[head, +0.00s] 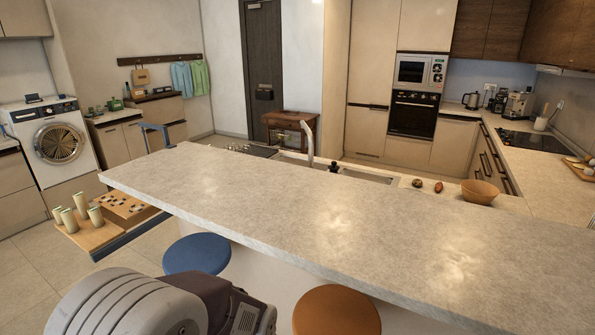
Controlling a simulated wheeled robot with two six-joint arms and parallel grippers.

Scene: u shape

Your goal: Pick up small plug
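I cannot make out a small plug for certain in the head view. A small black object (333,168) stands at the sink's edge beside the tap, too small to identify. A part of one of my arms shows at the bottom left, in front of the counter. No gripper fingers of either arm are in view.
A long, bare grey counter (330,215) crosses the view, with a blue stool (197,254) and a brown stool (337,311) at its near side. A tap (307,145), a wooden bowl (479,192) and small food items lie beyond. A washing machine (57,143) stands left.

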